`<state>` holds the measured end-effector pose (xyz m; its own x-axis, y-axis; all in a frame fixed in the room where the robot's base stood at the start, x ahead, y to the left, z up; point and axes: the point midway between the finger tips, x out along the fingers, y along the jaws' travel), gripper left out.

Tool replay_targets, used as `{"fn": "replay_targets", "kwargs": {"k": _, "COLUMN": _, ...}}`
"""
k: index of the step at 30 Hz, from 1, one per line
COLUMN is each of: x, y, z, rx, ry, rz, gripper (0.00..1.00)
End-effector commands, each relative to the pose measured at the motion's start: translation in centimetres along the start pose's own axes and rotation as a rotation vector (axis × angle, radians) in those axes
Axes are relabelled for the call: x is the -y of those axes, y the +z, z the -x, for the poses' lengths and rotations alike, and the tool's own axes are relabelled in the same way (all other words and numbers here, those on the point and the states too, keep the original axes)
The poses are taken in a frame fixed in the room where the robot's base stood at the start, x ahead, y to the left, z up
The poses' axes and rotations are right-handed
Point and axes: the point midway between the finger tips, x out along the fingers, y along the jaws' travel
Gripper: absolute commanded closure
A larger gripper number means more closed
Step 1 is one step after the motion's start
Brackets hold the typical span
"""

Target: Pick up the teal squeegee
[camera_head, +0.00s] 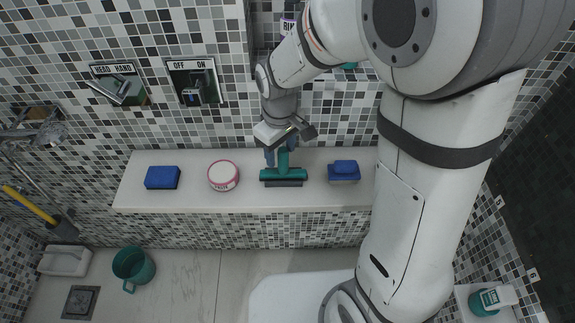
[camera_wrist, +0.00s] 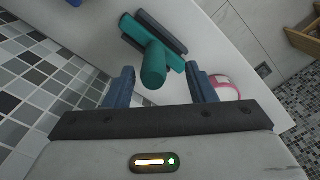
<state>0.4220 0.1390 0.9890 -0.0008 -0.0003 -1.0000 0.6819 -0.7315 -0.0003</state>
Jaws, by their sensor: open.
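The teal squeegee (camera_head: 284,174) lies on the white ledge (camera_head: 206,200) between a round tin and a blue block, with its wide head towards the ledge's front edge. My gripper (camera_head: 284,156) is at the squeegee's handle, close to the tiled wall. In the wrist view the squeegee (camera_wrist: 150,45) points its handle end at my gripper (camera_wrist: 162,80). The two blue fingers are apart, one on each side of the handle end, with gaps on both sides. The gripper holds nothing. My arm hides part of the wall and the ledge's right end.
On the ledge, a pink-rimmed tin (camera_head: 223,175) and a blue block (camera_head: 162,178) lie left of the squeegee, and another blue block (camera_head: 343,171) lies right. Wall switches (camera_head: 195,82) are above. A teal mug (camera_head: 133,266) stands on the floor below.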

Motion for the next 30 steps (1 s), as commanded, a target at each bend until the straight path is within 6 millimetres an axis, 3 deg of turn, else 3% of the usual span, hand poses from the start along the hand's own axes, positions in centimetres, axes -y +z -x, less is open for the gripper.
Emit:
{"fn": "replay_targets", "kwargs": {"k": 9, "x": -0.6, "y": 0.2, "z": -4.2, "rx": 0.003, "ry": -0.001, "rz": -0.001, "gripper": 0.49}}
{"fn": "replay_targets", "kwargs": {"k": 19, "x": -0.6, "y": 0.1, "z": -4.9, "rx": -0.001, "ry": 0.000, "rz": -0.001, "gripper": 0.49}}
{"fn": "replay_targets", "kwargs": {"k": 30, "x": -0.6, "y": 0.1, "z": -4.9, "rx": -0.001, "ry": 0.000, "rz": 0.000, "gripper": 0.80}}
